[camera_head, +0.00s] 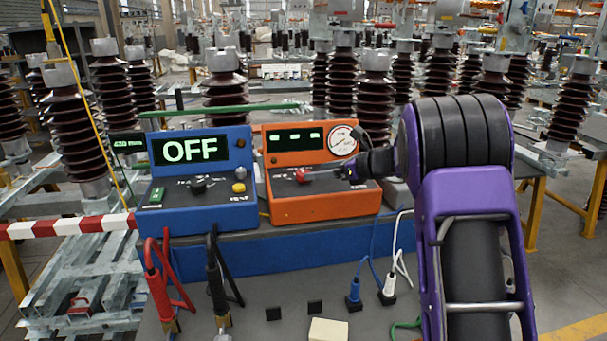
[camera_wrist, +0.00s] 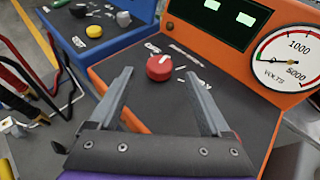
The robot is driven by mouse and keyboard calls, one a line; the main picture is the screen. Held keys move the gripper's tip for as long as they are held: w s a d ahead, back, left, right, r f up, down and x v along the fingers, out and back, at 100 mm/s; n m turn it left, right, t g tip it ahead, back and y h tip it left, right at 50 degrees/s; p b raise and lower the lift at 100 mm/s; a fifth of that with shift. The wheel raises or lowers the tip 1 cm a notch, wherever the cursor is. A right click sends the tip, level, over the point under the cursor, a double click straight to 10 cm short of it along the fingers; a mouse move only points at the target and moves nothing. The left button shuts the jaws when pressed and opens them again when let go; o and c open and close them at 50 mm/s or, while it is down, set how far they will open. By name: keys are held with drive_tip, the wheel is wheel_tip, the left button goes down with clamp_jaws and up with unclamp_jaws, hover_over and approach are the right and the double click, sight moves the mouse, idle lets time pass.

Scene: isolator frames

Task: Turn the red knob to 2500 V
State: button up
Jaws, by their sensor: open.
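The red knob (camera_head: 302,175) is on the sloped panel of the orange tester (camera_head: 325,207). In the wrist view the red knob (camera_wrist: 160,67) shows a white pointer mark on top, and small printed labels around it are too blurred to read. The dial gauge (camera_wrist: 289,60) reads "VOLTS", with 1000 and 5000 legible. My gripper (camera_wrist: 165,87) is open, its two grey fingers apart, with the knob ahead between the fingertips and not held. In the head view my gripper is small and partly hidden by my arm.
A blue tester (camera_head: 195,180) showing "OFF" stands left of the orange one, with a black knob (camera_head: 198,186) and a yellow button (camera_head: 239,187). Red and black clamps (camera_head: 160,290) with cables stand in front. A red-white barrier (camera_head: 70,226) is at the left.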

sight(303, 173)
drive_tip(key=x, duration=0.6)
drive_tip(key=shift+w+a+f, duration=0.1)
drive_tip(key=shift+a, duration=0.15)
clamp_jaws()
